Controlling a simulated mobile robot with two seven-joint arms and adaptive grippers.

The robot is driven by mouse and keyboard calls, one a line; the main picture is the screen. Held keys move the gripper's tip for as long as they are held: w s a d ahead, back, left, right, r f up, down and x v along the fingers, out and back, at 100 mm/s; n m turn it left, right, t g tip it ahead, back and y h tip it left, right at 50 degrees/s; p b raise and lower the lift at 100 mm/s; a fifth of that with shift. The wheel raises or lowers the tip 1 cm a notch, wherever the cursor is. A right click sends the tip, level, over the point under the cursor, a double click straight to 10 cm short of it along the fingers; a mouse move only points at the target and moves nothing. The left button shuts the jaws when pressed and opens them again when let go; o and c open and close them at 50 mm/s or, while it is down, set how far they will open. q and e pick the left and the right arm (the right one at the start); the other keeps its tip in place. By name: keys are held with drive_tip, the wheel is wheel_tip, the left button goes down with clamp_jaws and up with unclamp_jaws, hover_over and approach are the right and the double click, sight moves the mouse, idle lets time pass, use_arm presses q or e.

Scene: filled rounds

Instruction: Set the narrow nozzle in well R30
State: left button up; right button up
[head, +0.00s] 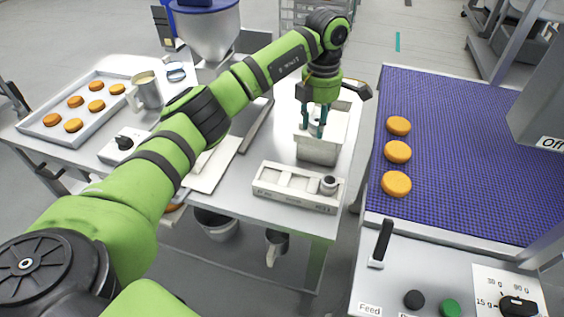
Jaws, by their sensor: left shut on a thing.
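My left gripper (318,128) points down over a pale open-topped box (318,153) on the steel table. It is shut on a small grey piece that shows only in part between the fingertips. I take it for the narrow nozzle, but its shape is hard to make out. In front of the box lies a pale nozzle rack (290,196) with several wells. A grey round nozzle (328,185) stands in the rack's right end. The well labels are too small to read. My right gripper is out of view.
A tray (60,136) of orange-brown rounds and a metal jug (147,92) stand at the left. A steel hopper (208,35) rises behind my arm. A blue conveyor belt (455,150) with three rounds (397,152) runs at the right, above a control panel (390,290).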

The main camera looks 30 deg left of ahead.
use_arm(q)
drive_tip(key=shift+a+f, duration=0.2)
drive_tip(key=s+a+f+p, duration=0.1)
drive_tip(key=s+a+f, duration=0.1)
drive_tip(key=s, duration=0.1)
drive_tip(key=s+a+f+p, duration=0.1)
drive_tip(key=s+a+f, duration=0.1)
drive_tip(key=s, duration=0.1)
drive_tip(key=s+a+f+p, duration=0.2)
drive_tip(key=s+a, duration=0.1)
drive_tip(key=shift+s+f, duration=0.15)
drive_tip(key=shift+f, duration=0.45)
wheel_tip(320, 180, down, 2)
drive_tip(key=shift+f+p, duration=0.2)
drive_tip(key=shift+p, duration=0.35)
drive_tip(key=shift+f, duration=0.45)
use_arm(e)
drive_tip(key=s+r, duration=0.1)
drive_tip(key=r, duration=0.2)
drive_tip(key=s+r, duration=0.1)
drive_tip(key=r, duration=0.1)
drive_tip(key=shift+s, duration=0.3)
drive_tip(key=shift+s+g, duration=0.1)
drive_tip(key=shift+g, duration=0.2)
